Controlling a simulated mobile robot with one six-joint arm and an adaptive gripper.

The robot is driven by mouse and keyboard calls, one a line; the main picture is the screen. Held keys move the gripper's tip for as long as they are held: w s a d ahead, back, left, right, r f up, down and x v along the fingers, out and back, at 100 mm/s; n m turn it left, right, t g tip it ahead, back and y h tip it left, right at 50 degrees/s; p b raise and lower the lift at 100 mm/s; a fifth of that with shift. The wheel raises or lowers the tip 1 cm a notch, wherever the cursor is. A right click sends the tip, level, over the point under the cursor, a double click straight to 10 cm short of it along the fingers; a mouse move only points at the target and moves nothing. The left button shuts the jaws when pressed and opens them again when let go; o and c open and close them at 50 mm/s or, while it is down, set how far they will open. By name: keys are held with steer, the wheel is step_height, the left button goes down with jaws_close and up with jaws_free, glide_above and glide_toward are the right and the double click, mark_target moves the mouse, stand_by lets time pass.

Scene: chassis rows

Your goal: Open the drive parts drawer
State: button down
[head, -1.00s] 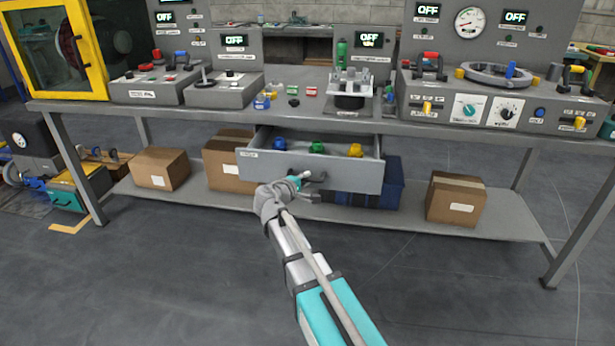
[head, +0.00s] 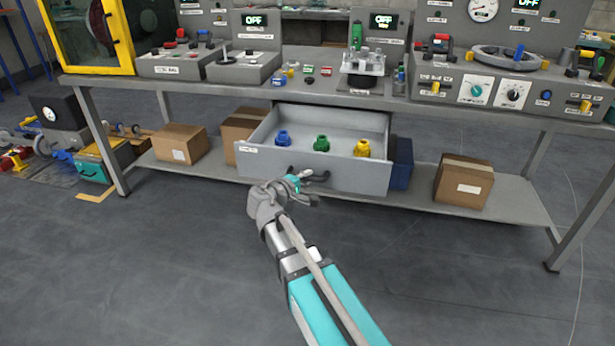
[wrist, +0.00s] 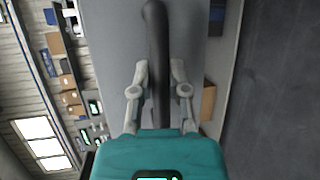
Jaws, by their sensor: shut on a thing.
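The grey drawer (head: 345,176) under the bench is pulled out well toward me. A blue part (head: 283,138), a green part (head: 321,143) and a yellow part (head: 362,148) stand upright in it. My gripper (head: 300,180) is at the dark bar handle (head: 318,177) on the drawer front. In the wrist view the fingers lie on both sides of the handle (wrist: 157,60), and my gripper is shut on it. The drawer's label is too small to read.
The bench top (head: 300,92) above carries control panels, levers and small coloured parts. Cardboard boxes (head: 180,144) and (head: 463,182) one more box stand on the lower shelf (head: 410,200). The floor in front is clear.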

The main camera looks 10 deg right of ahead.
steer(key=c, duration=0.6)
jaws_free()
steer(key=shift+s, duration=0.1)
